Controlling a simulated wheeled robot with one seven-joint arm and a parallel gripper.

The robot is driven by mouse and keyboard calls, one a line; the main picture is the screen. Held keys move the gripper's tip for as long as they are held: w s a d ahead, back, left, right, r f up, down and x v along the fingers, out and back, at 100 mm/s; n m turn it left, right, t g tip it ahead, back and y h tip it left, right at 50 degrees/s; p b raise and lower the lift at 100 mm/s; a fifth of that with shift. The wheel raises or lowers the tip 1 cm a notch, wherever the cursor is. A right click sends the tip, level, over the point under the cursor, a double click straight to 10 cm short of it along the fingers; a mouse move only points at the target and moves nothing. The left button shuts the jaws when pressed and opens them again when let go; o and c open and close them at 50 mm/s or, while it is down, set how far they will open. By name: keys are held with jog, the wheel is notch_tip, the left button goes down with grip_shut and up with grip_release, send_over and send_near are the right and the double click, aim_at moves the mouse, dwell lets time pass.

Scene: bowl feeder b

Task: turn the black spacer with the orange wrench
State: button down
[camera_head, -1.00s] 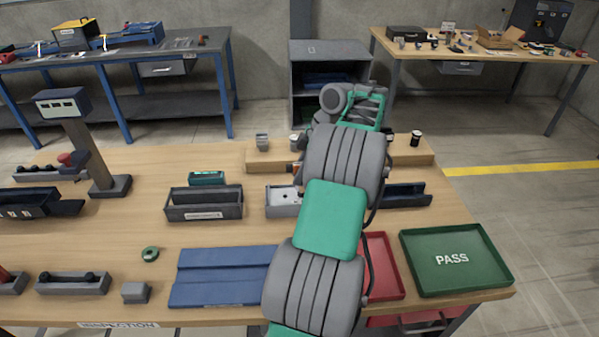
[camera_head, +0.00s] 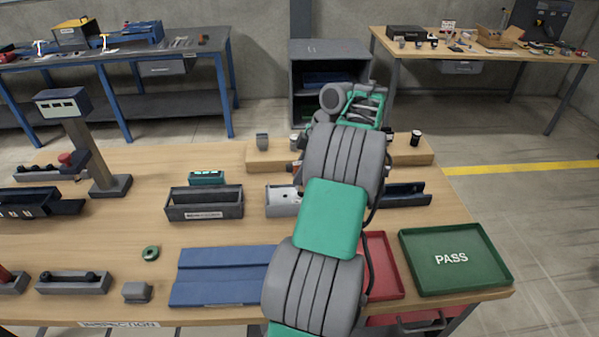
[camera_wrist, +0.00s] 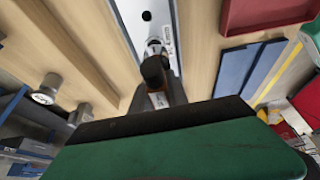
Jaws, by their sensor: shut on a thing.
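In the wrist view my gripper (camera_wrist: 160,92) points down toward a pale metal fixture (camera_wrist: 139,13) with a dark hole. Between the dark fingers is a narrow object with an orange part (camera_wrist: 158,100), apparently the orange wrench, and a rounded black part (camera_wrist: 152,69) above it in the picture. A whitish cylindrical shape (camera_wrist: 154,46) lies just beyond the black part. I cannot tell whether the black part is the spacer or the wrench's end, nor whether they touch. In the head view my arm hides the gripper and part of the fixture (camera_head: 281,207).
A wooden riser (camera_head: 268,156) behind the fixture bears small cylinders, including a black one (camera_head: 415,139). A dark grey bin (camera_head: 204,214) stands left of the fixture. A red tray (camera_head: 383,275) and a green PASS tray (camera_head: 455,288) are at front right.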

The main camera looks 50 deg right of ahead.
jog(key=shift+f+b, duration=0.9)
jog(key=shift+f, duration=0.1)
dwell(0.5)
dwell(0.3)
jog(key=shift+f+m+t+h+b, duration=0.1)
jog(key=shift+m+t+h+b, duration=0.2)
jog(key=shift+m+b, duration=0.7)
jog(key=shift+d+r, duration=0.1)
jog(key=shift+r, duration=0.1)
